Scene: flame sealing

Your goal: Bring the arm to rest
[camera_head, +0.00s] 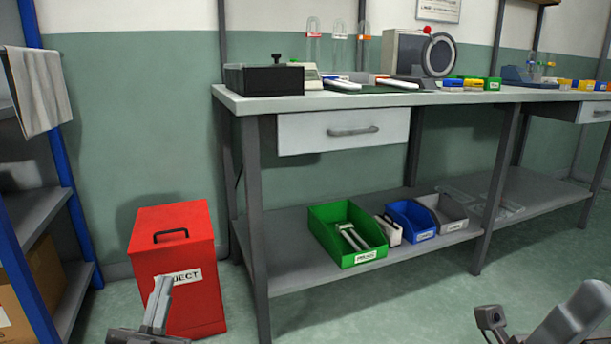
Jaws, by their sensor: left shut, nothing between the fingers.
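My left gripper (157,305) shows at the bottom left, in front of the red bin. Its fingers are together, point upward and hold nothing. My right arm (565,322) shows at the bottom right corner. A part of it that may be the right gripper (490,322) is cut by the lower edge, and I cannot see whether its fingers are open or shut.
A red lidded bin (175,238) stands left of the workbench (330,103). The lower shelf (300,270) holds a green bin (345,233), a blue bin (411,216) and a grey bin (443,210). A shelf rack (75,205) stands far left. Floor in front is clear.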

